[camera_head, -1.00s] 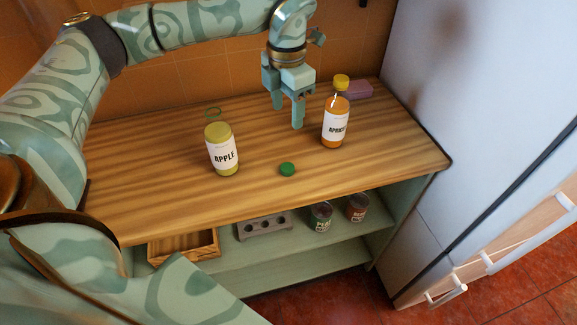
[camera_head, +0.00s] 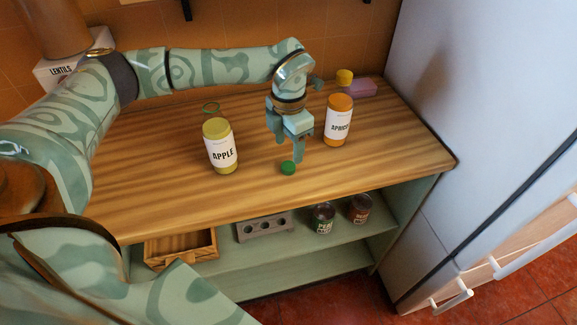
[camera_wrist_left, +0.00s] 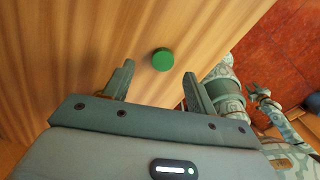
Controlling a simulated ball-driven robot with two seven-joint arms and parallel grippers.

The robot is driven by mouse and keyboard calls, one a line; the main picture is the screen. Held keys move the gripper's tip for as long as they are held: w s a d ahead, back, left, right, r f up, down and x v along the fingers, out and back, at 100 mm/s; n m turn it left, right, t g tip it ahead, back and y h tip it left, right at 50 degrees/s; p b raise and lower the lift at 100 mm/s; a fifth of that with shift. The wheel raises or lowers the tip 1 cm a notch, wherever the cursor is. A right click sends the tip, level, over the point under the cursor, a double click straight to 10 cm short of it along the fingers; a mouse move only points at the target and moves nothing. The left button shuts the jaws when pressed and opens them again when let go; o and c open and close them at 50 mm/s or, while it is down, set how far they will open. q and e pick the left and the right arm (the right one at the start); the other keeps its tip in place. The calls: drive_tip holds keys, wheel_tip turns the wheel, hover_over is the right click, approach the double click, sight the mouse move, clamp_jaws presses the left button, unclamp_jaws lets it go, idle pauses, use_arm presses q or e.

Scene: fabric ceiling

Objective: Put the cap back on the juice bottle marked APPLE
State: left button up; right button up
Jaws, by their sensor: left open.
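The bottle marked APPLE (camera_head: 221,148) stands upright on the wooden counter, yellow-green inside. Its clear neck barely shows, with a thin green ring (camera_head: 211,107) at the top and no cap on it. A green cap (camera_head: 288,168) lies on the counter to its right. My left gripper (camera_head: 291,152) points down just above and behind the cap, open and empty. In the left wrist view the cap (camera_wrist_left: 162,59) shows ahead, between the lines of the two open fingers (camera_wrist_left: 158,72). A gripper that seems to be my right one (camera_wrist_left: 263,97) is small at the right there, its jaws unclear.
An orange juice bottle (camera_head: 339,122) with a yellow cap (camera_head: 344,77) stands right of my left gripper, near a pinkish block (camera_head: 361,88). A LENTILS box (camera_head: 58,72) is at back left. Cans (camera_head: 323,218), a holed block (camera_head: 265,228) and a wooden tray (camera_head: 180,257) sit below.

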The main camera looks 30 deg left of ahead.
sight(290, 165)
use_arm(q)
drive_tip(key=f, duration=0.1)
drive_tip(key=f+b, duration=0.1)
drive_tip(key=f, duration=0.3)
drive_tip(key=shift+s+d+f+b, duration=0.1)
drive_tip(key=shift+d+f+b, duration=0.05)
drive_tip(key=shift+d+b, duration=0.15)
drive_tip(key=c, duration=1)
